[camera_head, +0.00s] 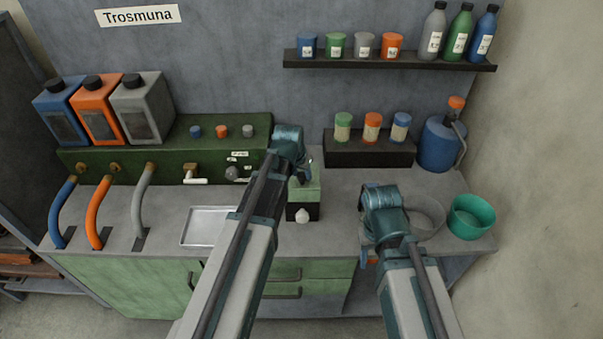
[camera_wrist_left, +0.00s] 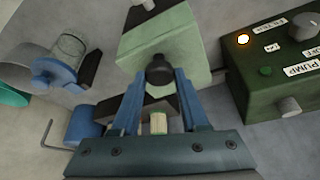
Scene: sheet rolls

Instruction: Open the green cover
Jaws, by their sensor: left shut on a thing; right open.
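The light green cover (camera_head: 311,192) sits on a small box with a black lower front and a white knob (camera_head: 302,215), on the bench. In the left wrist view the green cover (camera_wrist_left: 180,40) has a black round knob (camera_wrist_left: 159,70) between my finger ends. My left gripper (camera_head: 300,174) is above the cover in the head view and shut on the black knob, its blue fingers (camera_wrist_left: 158,82) either side. The arm partly hides the box in the head view. My right gripper (camera_head: 378,200) is open and empty, to the right of the box; its fingertips are hard to make out.
Left of the box stands a dark green panel (camera_head: 120,160) with hoses; the left wrist view shows its lit orange lamp (camera_wrist_left: 242,39). A metal tray (camera_head: 205,226) lies on the bench. A grey bowl (camera_head: 428,215) and green bowl (camera_head: 470,216) stand right. A jar rack (camera_head: 365,154) is behind.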

